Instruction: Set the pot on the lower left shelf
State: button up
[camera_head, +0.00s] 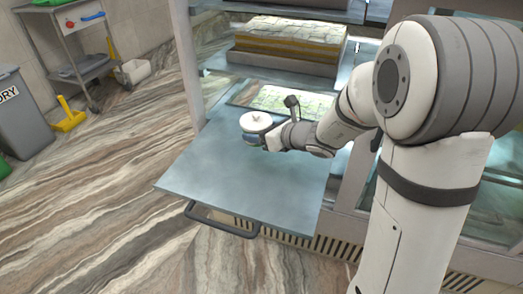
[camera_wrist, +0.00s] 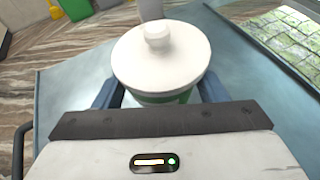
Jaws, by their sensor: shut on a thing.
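The pot (camera_head: 256,123) has a white lid with a round knob and a coloured body. In the wrist view the pot (camera_wrist: 160,58) sits between the two dark blue fingers of my gripper (camera_wrist: 158,92), with a green band showing below its lid. In the head view my gripper (camera_head: 262,138) is shut on the pot, upright over the pulled-out grey-blue shelf (camera_head: 220,180). I cannot tell whether the pot's base touches this shelf. The lower part of the pot is hidden by my gripper.
A tray of silver-topped sweets (camera_head: 285,100) lies at the back of the shelf, behind the pot. A larger sweet slab (camera_head: 290,38) stands on the level above. The shelf's front and left are bare. A handle (camera_head: 222,222) juts from its front edge. An upright post (camera_head: 186,60) stands left.

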jog(key=shift+f+b, duration=1.05)
jog(key=shift+f, duration=1.45)
jog(key=shift+f, duration=0.1)
jog(key=shift+f, duration=0.15)
jog(key=o, duration=1.6)
